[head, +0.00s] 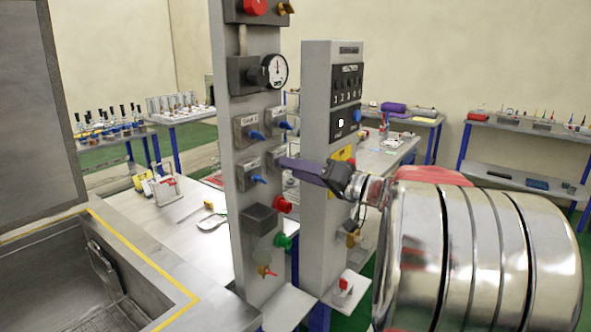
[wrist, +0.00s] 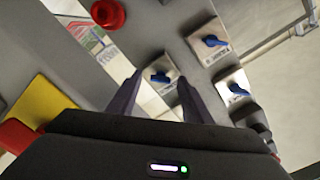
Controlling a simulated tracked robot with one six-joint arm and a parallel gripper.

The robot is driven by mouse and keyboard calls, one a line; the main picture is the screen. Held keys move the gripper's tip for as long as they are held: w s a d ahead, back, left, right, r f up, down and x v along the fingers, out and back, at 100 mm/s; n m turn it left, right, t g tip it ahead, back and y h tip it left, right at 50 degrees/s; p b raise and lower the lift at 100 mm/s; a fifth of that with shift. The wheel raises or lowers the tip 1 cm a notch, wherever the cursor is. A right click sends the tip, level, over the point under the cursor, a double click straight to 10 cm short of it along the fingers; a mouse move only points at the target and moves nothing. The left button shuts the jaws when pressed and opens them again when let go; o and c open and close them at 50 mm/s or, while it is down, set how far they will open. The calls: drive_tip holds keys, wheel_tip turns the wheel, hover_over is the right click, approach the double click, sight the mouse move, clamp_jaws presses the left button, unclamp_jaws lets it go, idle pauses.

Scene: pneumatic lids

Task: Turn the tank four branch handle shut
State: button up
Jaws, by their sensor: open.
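Several blue branch handles sit on pale square plates on the grey upright panel (head: 244,215). In the head view, the upper left (head: 256,135), upper right (head: 287,126) and lower left (head: 259,180) handles show. My gripper (head: 284,163) reaches in from the right and covers the lower right plate, apparently tank four's; its label is unreadable. In the wrist view my gripper (wrist: 160,82) is open, and a blue handle (wrist: 160,76) shows between the fingertips, with no clear contact. Two other blue handles (wrist: 214,41) (wrist: 238,90) are to its right.
A red knob (head: 283,205) and a green knob (head: 284,241) stick out below the handles. A gauge (head: 274,71) is above. A second grey column (head: 319,220) stands close on the right, behind my gripper. A sink (head: 80,275) is at the lower left.

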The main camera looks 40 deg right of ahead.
drive_tip(key=shift+w+a, duration=0.15)
drive_tip(key=shift+w, duration=0.35)
drive_tip(key=c, duration=1.1)
